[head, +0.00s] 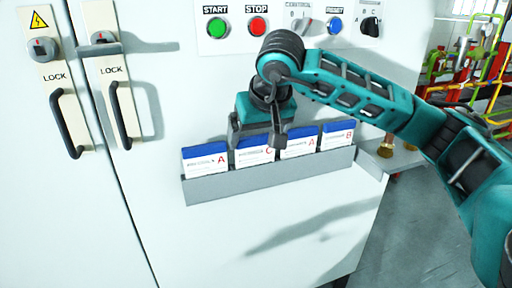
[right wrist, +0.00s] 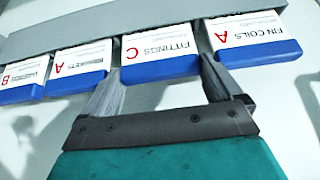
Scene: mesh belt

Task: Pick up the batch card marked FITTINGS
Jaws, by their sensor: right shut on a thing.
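The batch card marked FITTINGS with a red C (right wrist: 160,45) stands in the grey rack, white with a blue top edge. It appears upside down in the right wrist view; in the head view it is second from the left (head: 253,157). My right gripper (head: 257,141) is above the rack, its fingers at either side of this card's blue edge. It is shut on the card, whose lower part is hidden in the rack. In the right wrist view, the right gripper (right wrist: 160,78) reaches in from below. My left gripper is not in view.
The grey rack (head: 270,179) also holds the FIN COILS card (head: 205,160) close on the left and two other cards to the right. Buttons and knobs sit above on the white cabinet. Door handles (head: 70,125) stick out at left. A small shelf (head: 405,160) stands right.

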